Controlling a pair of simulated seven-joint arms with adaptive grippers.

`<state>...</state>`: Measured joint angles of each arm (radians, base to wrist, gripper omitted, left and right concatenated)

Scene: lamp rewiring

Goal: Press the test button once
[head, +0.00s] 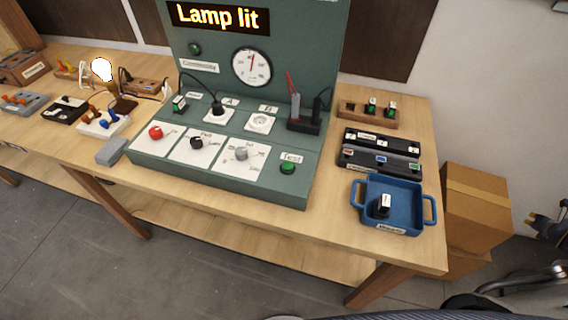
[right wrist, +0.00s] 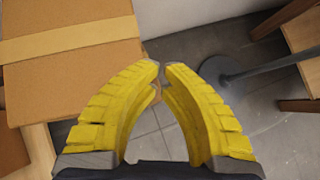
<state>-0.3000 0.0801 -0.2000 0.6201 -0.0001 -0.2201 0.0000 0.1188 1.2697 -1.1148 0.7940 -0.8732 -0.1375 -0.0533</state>
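The green test button (head: 288,168) sits at the front right of the sloped green console (head: 240,195), below a label reading "Test". Nothing touches it. The sign (head: 218,17) on the upright panel reads "Lamp lit", and the bulb (head: 102,69) at the left glows. My right gripper (head: 537,219) is at the far right, off the table and well away from the button. In the right wrist view its yellow fingers (right wrist: 162,73) come together at the tips with nothing between them. My left gripper is out of view.
A blue tray (head: 408,190) with a small black-and-white piece stands right of the console. Behind it are black holders (head: 380,158) and a wooden rack (head: 368,115). A cardboard box (head: 478,205) stands beyond the table's right edge; it also shows in the right wrist view (right wrist: 75,75).

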